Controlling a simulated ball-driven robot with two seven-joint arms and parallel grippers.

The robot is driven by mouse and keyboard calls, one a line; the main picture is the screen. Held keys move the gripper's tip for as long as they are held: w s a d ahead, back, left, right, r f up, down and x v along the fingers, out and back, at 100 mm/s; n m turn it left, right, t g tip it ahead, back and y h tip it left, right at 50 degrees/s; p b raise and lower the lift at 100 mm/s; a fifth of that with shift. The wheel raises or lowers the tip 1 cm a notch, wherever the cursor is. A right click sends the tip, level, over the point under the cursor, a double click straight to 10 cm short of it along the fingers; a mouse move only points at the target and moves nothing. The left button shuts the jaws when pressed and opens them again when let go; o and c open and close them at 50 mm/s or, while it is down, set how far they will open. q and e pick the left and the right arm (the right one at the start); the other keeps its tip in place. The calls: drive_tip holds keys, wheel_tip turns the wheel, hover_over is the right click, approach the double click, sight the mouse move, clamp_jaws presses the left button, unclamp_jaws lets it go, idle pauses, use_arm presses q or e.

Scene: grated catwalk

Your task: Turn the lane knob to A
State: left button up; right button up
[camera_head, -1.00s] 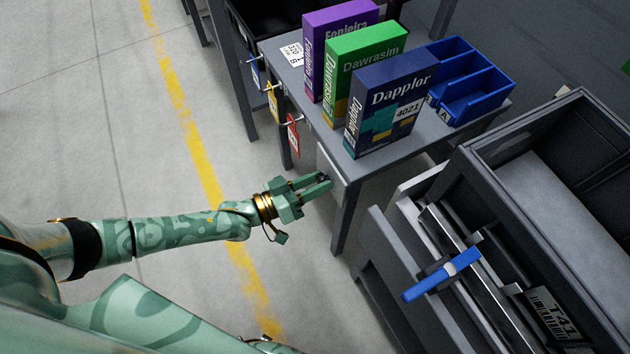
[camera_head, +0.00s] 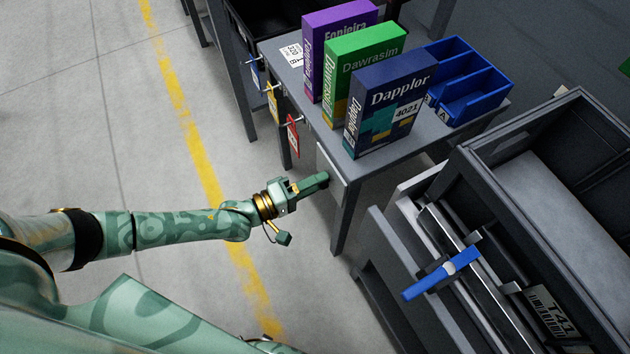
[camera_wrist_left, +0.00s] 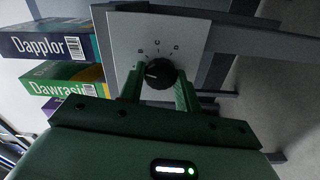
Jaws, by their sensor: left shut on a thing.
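The lane knob (camera_wrist_left: 160,74) is a round black knob on a pale plate (camera_wrist_left: 125,38), seen in the left wrist view. Its white pointer mark points to the left of that picture. Small letters and marks lie around its upper side, too small to read surely. My left gripper (camera_wrist_left: 158,92) is shut on the knob, one green finger on each side. In the head view my left gripper (camera_head: 322,181) reaches the pale plate (camera_head: 331,178) on the table's front; there the knob is hidden by the fingers. My right gripper is not in view.
Purple, green (camera_head: 365,65) and dark blue (camera_head: 392,100) boxes and a blue divided bin (camera_head: 475,100) stand on the grey table (camera_head: 300,85). Coloured tags hang at its front edge. A dark crate and a blue handle (camera_head: 440,275) are at right. Floor at left is clear.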

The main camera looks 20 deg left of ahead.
use_arm(q)
drive_tip(key=n, duration=0.2)
drive_tip(key=shift+a+f+n, duration=0.1)
drive_tip(key=shift+n, duration=0.3)
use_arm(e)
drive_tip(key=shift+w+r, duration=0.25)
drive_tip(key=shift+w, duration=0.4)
use_arm(q)
drive_tip(key=o, duration=1)
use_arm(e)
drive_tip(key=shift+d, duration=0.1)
use_arm(q)
drive_tip(key=shift+s, duration=0.1)
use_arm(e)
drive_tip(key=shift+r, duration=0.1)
